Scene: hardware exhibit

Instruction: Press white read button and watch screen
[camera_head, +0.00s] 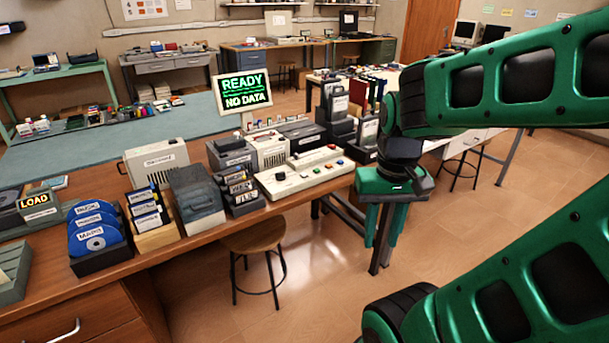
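The screen (243,92) stands upright behind the bench equipment and shows "READY" and "NO DATA" in green and white letters on black. A pale control panel (300,178) lies on the bench in front of it, with small coloured buttons and a round knob. The white read button is too small to tell apart on it. My gripper (384,238) hangs fingers down to the right of the panel, apart from it, in front of the bench's right end.
The wooden bench (130,262) also holds blue discs (93,230) in a dark rack, a "LOAD" sign (36,202), cartridge racks and boxes. A round stool (254,237) stands in front. Dark upright binders stand right of the screen. The floor at lower centre is clear.

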